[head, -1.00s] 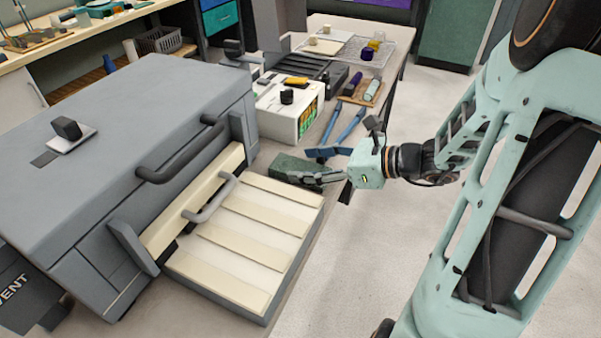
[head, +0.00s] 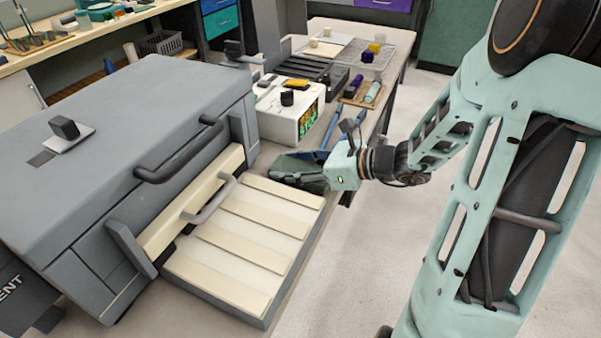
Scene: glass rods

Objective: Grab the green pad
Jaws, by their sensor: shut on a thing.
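The dark green pad (head: 292,160) is on the bench, just behind the cream-slatted tray and in front of the white box with the knob. My gripper (head: 292,176) reaches it from the right, low over the bench, and is shut on it. The fingers cover part of the pad's near side. I cannot tell whether the pad is lifted off the bench.
The large grey machine (head: 120,150) with dark handles fills the left. Its slatted tray (head: 300,190) sticks out close to my gripper. The white box (head: 285,120) and blue-handled tool (head: 331,133) stand behind. Open floor (head: 370,270) lies right of the bench edge.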

